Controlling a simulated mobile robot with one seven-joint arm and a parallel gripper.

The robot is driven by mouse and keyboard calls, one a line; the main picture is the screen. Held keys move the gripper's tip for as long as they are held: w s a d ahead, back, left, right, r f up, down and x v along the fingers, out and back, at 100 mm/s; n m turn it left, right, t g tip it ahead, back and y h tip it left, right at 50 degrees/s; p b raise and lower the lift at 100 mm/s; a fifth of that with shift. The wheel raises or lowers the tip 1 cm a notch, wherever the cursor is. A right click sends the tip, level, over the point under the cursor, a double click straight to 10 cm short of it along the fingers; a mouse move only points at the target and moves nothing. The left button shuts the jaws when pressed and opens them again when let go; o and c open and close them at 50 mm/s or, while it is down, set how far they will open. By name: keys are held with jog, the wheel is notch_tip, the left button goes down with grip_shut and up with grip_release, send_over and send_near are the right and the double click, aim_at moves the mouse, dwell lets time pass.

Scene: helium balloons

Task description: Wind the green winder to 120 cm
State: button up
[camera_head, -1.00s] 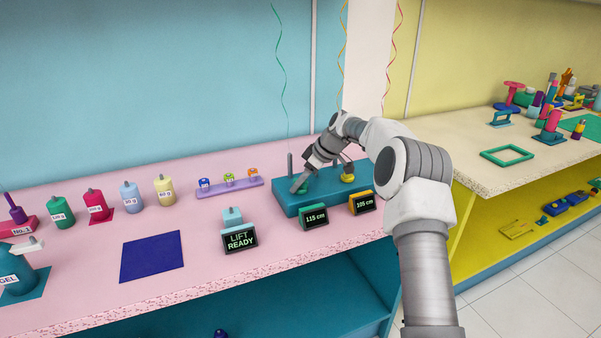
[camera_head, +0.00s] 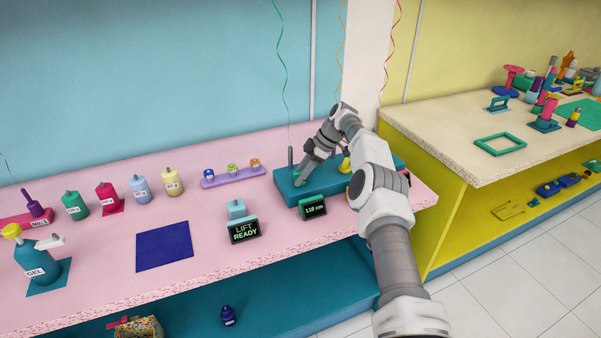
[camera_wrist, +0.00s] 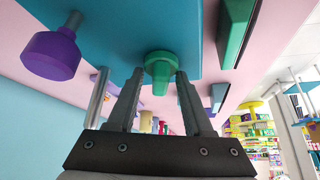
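The green winder's knob shows between my fingers in the wrist view (camera_wrist: 158,68), on the teal block (camera_head: 326,180). My gripper (camera_head: 299,180) reaches down over the left part of that block; its two fingers (camera_wrist: 159,75) stand close against both sides of the knob and appear shut on it. In the head view my fingers hide most of the knob. The green-framed readout (camera_head: 312,208) in front appears to read 118 cm, though its last digit is blurred. A green curly ribbon (camera_head: 281,70) rises behind the block.
A yellow knob (camera_head: 345,164) stands on the block beside my arm. A purple knob (camera_wrist: 52,55) shows in the wrist view. The "LIFT READY" sign (camera_head: 243,231), blue mat (camera_head: 164,246) and several labelled weights (camera_head: 107,197) lie leftward. My arm hides the counter's right part.

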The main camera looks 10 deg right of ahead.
aim_at(300, 172)
jog(key=shift+r+p, duration=0.6)
jog(key=shift+r, duration=0.85)
notch_tip(300, 172, up, 7)
jog(key=p, duration=0.6)
jog(key=shift+r, duration=0.15)
notch_tip(300, 172, down, 7)
jog(key=b, duration=0.4)
jog(key=shift+f+b, duration=0.2)
jog(key=shift+b, duration=0.15)
